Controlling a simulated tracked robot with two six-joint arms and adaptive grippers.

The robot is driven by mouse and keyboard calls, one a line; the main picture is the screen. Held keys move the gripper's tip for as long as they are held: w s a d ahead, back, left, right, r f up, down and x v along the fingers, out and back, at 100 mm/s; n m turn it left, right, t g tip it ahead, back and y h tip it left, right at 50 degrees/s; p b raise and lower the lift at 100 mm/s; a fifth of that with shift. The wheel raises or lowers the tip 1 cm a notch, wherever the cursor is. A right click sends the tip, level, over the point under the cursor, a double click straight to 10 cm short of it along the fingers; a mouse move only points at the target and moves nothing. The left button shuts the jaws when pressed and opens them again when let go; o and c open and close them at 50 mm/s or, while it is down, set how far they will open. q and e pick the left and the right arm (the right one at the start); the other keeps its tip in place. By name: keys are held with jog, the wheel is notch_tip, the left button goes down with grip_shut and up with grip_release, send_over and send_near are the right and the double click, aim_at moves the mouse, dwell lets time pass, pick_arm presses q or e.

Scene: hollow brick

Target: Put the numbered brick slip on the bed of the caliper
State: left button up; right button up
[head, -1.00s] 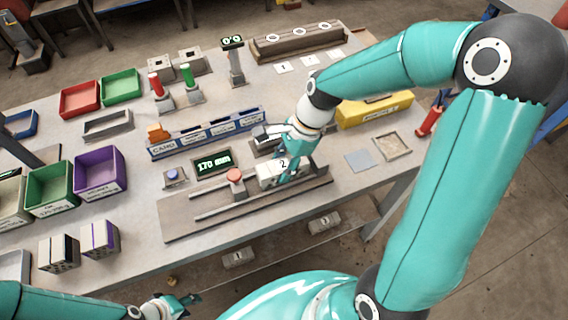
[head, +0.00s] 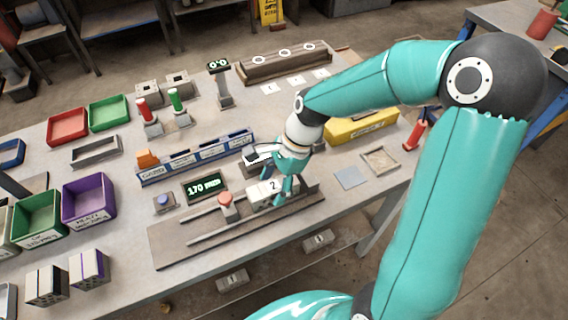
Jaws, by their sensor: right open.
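The caliper (head: 200,247) is a long brown-grey base with rails, a red-topped knob (head: 226,203) and a display (head: 206,187) reading 170 mm. A pale brick slip (head: 262,195) marked 2 is at the right part of the caliper, over its bed; whether it fully rests there is hard to tell. My right gripper (head: 284,187) is open, with its teal fingers down at the right end of the slip, partly covering it. My left gripper is out of view.
A blue rack (head: 195,160) stands behind the caliper and a yellow box (head: 360,125) behind right. Red, green and purple bins (head: 88,198) are at left. Two bricks stand front left (head: 47,286). Two numbered blocks (head: 318,240) lie below the table's front edge.

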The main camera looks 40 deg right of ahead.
jog(key=v, duration=1.1)
jog(key=shift+s, duration=0.1)
